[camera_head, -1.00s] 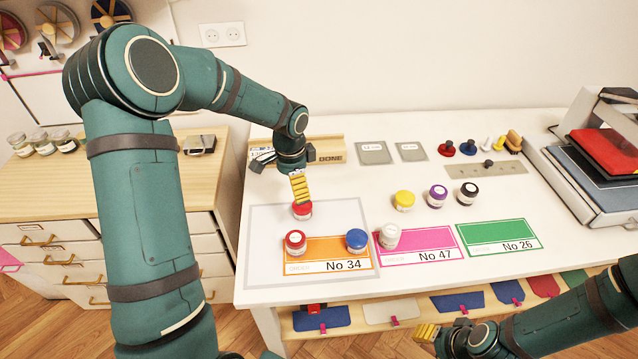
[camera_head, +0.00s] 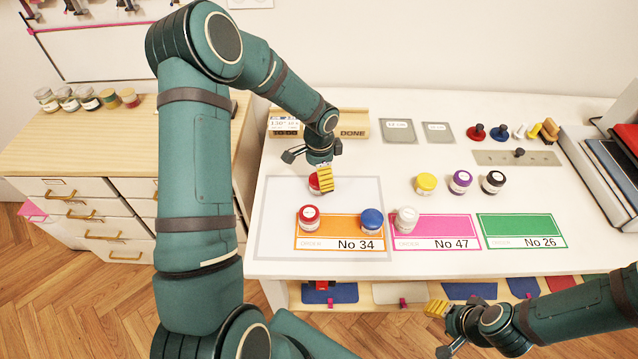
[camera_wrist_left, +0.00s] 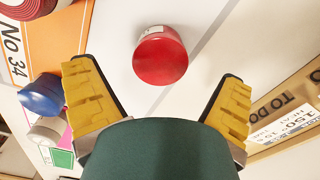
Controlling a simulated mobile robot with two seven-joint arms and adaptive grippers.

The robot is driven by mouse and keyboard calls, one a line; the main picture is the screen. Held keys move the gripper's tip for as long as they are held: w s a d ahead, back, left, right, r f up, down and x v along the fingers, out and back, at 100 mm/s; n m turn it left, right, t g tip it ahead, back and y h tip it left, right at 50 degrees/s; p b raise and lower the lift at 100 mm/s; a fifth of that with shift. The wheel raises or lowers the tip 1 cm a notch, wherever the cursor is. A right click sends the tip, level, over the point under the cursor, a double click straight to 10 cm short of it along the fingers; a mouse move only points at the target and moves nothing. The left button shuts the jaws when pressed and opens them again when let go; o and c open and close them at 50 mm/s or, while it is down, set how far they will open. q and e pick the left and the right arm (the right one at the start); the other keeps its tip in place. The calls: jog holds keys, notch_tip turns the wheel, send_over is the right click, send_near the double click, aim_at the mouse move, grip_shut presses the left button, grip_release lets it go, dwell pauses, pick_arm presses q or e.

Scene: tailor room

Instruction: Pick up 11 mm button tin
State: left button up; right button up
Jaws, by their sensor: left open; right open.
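Several small lidded tins stand on the white table; their size labels are too small to read, so I cannot tell which is the 11 mm button tin. A red-lidded tin (camera_head: 315,185) stands on the pale mat, directly under my left gripper (camera_head: 325,177). In the left wrist view this red tin (camera_wrist_left: 160,56) sits ahead of and between the open yellow fingers, touching neither. A second red tin (camera_head: 309,217), a blue tin (camera_head: 371,220) and a white tin (camera_head: 405,219) stand by the order cards. My right gripper (camera_head: 443,328) is open and empty off the table's front edge.
Yellow (camera_head: 426,184), purple (camera_head: 460,182) and black (camera_head: 493,182) tins stand further right. A wooden TO DO/DONE rack (camera_head: 352,122) is behind the left gripper. Orange (camera_head: 340,228), pink (camera_head: 437,228) and green (camera_head: 521,229) order cards lie in front. Jars (camera_head: 88,98) stand on the left cabinet.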

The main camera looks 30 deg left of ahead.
pick_arm(q)
notch_tip(320, 180, down, 4)
jog(key=shift+w+f, duration=0.1)
jog(key=shift+f, duration=0.15)
jog(key=shift+d, duration=0.1)
jog(key=c, duration=1.3)
